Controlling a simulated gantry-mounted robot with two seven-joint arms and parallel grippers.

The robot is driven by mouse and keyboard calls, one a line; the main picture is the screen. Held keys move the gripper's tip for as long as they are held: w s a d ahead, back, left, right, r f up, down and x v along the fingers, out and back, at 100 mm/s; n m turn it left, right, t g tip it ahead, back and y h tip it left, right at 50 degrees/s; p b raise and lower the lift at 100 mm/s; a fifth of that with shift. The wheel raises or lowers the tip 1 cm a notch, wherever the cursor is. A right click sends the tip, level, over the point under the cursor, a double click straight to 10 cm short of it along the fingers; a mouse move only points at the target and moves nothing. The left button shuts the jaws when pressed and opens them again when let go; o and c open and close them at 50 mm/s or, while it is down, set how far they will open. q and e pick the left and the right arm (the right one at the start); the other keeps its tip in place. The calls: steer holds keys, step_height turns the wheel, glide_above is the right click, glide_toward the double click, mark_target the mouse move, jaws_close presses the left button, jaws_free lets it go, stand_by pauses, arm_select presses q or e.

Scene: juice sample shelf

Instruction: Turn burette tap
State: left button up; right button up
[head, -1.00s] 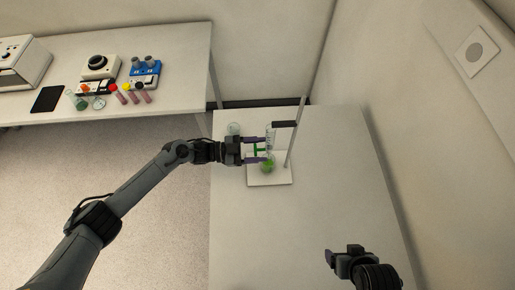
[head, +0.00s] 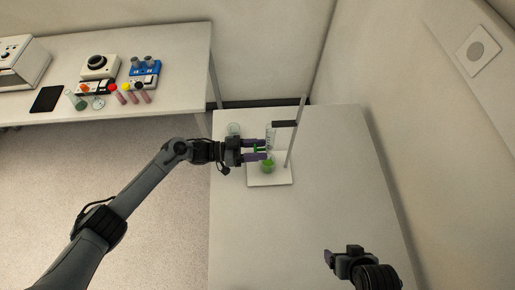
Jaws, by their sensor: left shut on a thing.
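The burette (head: 270,136) is a thin clear tube held upright on a stand by a dark clamp (head: 285,124). Its green tap (head: 258,149) shows between the purple fingers of my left gripper (head: 257,150). The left gripper reaches in from the left and is shut on the tap, whose handle is partly hidden by the fingers. A flask with green liquid (head: 268,167) stands on the white stand base (head: 282,179) below the burette. My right gripper (head: 336,256) is at the lower right, away from the stand; its jaw opening is unclear.
The stand's thin rod (head: 297,130) rises right of the burette. A clear glass vessel (head: 234,128) stands behind my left gripper. The table (head: 320,200) is bare to the right and in front. A second table (head: 190,70) at the back left holds lab items.

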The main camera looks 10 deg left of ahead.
arm_select(q)
steer(key=o, duration=1)
steer(key=shift+o, duration=0.2)
steer(key=shift+a, duration=0.1)
steer(key=b+v, duration=0.2)
steer(key=v, duration=0.8)
steer(key=shift+a, duration=0.3)
steer(key=shift+s, duration=0.1)
